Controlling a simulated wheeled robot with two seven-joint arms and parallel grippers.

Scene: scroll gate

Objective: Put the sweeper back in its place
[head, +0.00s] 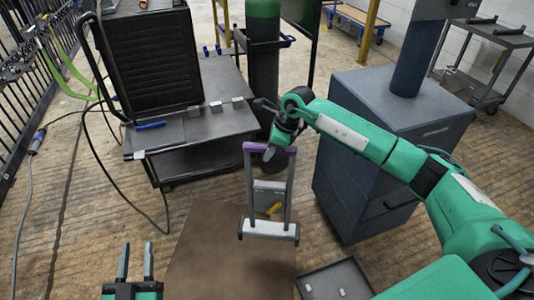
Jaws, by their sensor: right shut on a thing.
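The sweeper (268,229) appears to be the upright frame with two grey legs, a purple top bar and a pale base bar with dark ends. My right gripper (271,150) is shut on its purple top bar, though the fingers are partly hidden. The sweeper hangs upright in front of the blue cabinet's left side, over the far right part of the brown tabletop (205,250). I cannot tell whether its base touches the top. My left gripper (136,262) is open and empty at the lower left, fingers pointing away from me.
A shallow dark tray (312,290) with small pale pieces lies right of the brown top. A blue cabinet (350,195) stands at the right. A dark cart (215,127) with a black panel and a green cylinder (263,55) stand behind. A cable runs along the left floor.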

